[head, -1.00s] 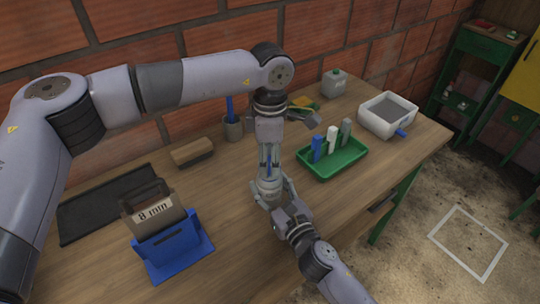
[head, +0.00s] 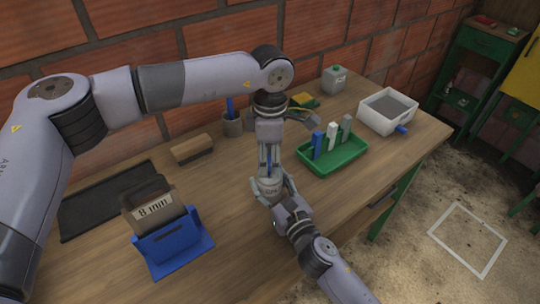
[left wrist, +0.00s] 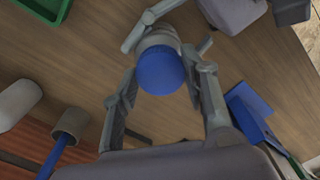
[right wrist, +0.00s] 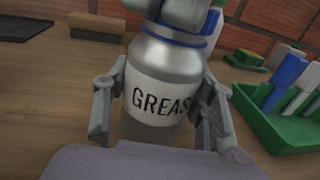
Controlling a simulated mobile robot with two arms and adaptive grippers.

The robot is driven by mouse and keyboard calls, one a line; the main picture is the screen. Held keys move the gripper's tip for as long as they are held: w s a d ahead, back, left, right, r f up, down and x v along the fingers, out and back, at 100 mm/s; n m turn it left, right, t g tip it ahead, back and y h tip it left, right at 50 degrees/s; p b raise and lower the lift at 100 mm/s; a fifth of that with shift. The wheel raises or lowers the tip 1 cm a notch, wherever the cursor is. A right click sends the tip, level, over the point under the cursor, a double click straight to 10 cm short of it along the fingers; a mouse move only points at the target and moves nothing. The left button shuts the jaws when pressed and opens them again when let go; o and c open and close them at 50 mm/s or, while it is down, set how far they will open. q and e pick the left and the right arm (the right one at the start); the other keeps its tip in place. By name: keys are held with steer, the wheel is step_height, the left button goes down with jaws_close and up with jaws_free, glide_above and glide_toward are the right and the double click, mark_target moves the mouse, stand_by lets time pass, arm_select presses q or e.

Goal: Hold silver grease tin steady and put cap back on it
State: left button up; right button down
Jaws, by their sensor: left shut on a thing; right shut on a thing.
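The silver grease tin (right wrist: 150,68), with a white label reading "GREAS…", stands upright on or just above the bench; its base is hidden. My right gripper (right wrist: 163,128) is shut around its sides, also seen low in the head view (head: 272,190). The blue cap (left wrist: 161,71) is between the fingers of my left gripper (left wrist: 163,95), which comes down from above. The cap sits over the tin's mouth; its blue edge shows at the neck in the right wrist view (right wrist: 176,34). I cannot tell whether it is threaded on.
A green tray (head: 338,166) with blue, white and grey upright pieces stands close to the right. A white box (head: 372,122) and grey canister (head: 335,80) are farther back.

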arm_select(q)
steer(key=m, duration=0.3)
steer(key=shift+m, duration=0.3)
steer(key=m, duration=0.3)
steer(key=shift+m, duration=0.4)
steer(key=m, duration=1.1)
steer(key=shift+m, duration=0.4)
steer(key=m, duration=1)
steer(key=shift+a, duration=0.1)
steer(key=o, duration=0.7)
